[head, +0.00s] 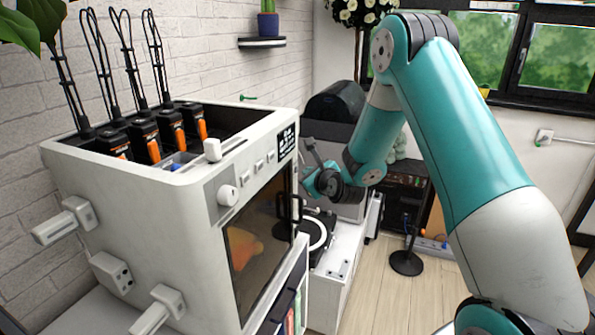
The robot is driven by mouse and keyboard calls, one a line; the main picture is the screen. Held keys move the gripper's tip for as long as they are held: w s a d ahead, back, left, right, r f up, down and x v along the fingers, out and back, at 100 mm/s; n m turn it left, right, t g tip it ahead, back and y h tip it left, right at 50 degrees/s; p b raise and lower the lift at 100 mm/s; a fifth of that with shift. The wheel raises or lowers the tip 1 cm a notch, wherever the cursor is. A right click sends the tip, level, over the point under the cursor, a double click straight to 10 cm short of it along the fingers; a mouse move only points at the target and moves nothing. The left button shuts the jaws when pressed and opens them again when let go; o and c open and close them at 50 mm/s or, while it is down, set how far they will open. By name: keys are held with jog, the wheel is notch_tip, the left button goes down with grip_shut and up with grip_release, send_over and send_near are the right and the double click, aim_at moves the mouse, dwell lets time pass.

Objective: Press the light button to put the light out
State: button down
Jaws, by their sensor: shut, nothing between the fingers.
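A white boxy machine (140,220) stands on the left, with a dark front window (258,245) and an orange shape visible behind it. Its upper front panel holds a round white knob (228,195), a row of small light buttons (259,166) and a dark display (286,141). I cannot tell which button is the light button, and any labels are too small to read. My gripper (309,150) is shut and empty, just right of the display and the machine's front edge. It appears apart from the buttons. Part of it is hidden behind its own wrist.
Several black and orange modules with looped cables (145,135) stand on the machine's top. A dark door handle (291,209) sticks out at the front. Behind my gripper are a turntable (318,235) and a low white cabinet (345,265).

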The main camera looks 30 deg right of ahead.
jog(key=shift+w+a, duration=0.1)
dwell(0.3)
jog(key=shift+w+a+p, duration=0.2)
jog(key=shift+w+p, duration=0.05)
jog(key=shift+p, duration=0.3)
jog(key=shift+w, duration=0.1)
dwell(0.4)
jog(key=shift+s+d+b, duration=0.3)
jog(key=shift+s, duration=0.15)
